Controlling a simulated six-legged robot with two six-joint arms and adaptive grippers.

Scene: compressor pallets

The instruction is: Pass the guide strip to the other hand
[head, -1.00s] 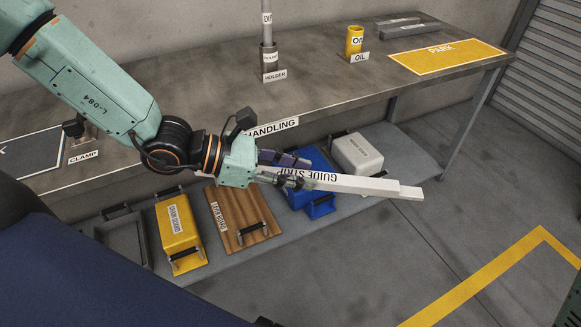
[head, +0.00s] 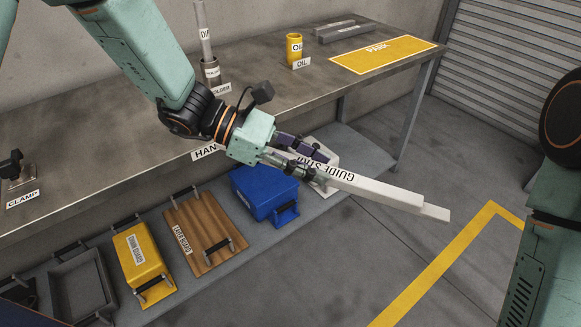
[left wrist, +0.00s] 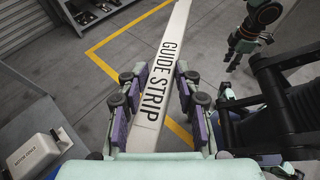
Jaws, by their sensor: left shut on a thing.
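The guide strip (head: 385,190) is a long pale bar with black lettering and a stepped, narrower far end. My left gripper (head: 312,164) is shut on it near one end. The strip is held in the air in front of the bench, its free end pointing right and slightly down. In the left wrist view the strip (left wrist: 172,50) runs between both fingers and away from the palm. My right arm stands at the right edge of the head view, its gripper outside that picture. A small gripper, seemingly my right (left wrist: 234,62), shows in the left wrist view, apart from the strip; its jaw state is unclear.
The workbench (head: 120,135) has a clamp (head: 18,172), a holder (head: 210,72), an oil cup (head: 294,48) and a yellow park mat (head: 380,56). The lower shelf (head: 200,285) carries a yellow guard (head: 142,262), a wooden board (head: 203,232) and a blue box (head: 262,192). Floor to the right is clear.

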